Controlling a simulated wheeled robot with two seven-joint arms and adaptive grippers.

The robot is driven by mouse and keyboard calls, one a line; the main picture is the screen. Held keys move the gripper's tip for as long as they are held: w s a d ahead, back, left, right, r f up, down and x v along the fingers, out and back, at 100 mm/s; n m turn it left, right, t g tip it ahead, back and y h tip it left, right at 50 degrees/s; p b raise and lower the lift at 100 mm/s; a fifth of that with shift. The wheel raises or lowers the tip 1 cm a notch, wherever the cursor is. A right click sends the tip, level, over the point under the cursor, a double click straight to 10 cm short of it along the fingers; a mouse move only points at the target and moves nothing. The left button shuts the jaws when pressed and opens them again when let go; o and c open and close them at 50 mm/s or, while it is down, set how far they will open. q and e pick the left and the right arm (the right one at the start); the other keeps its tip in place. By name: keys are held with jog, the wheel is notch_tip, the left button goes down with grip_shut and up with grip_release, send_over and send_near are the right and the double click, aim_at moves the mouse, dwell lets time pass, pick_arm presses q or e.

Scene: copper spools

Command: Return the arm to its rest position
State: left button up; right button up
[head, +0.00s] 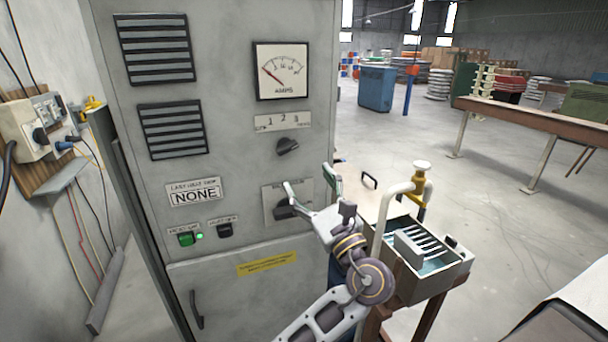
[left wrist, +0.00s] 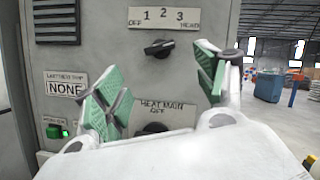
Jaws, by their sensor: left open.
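My left gripper (head: 309,186) is open and empty in front of the grey cabinet (head: 225,130). Its fingers are spread in the left wrist view (left wrist: 160,88), with green pads showing. Behind it on the panel is a black main knob (head: 284,211), partly covered by the gripper in the left wrist view, under a label reading HEAT MAIN OFF. I cannot tell for sure whether a finger touches the panel; none is closed on the knob. A second black knob (head: 287,146), marked 1 2 3, sits higher. My right gripper is not in view.
A sink-like basin (head: 430,275) with a curved white pipe (head: 380,215) stands on a wooden stand close right of my arm. A lit green button (head: 187,239) is at the panel's lower left. Open floor (head: 520,200) lies to the right.

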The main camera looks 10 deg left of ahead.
pick_arm(q)
jog(key=shift+s+d+f, duration=0.1)
jog(key=shift+s+d, duration=0.15)
jog(key=shift+s, duration=0.05)
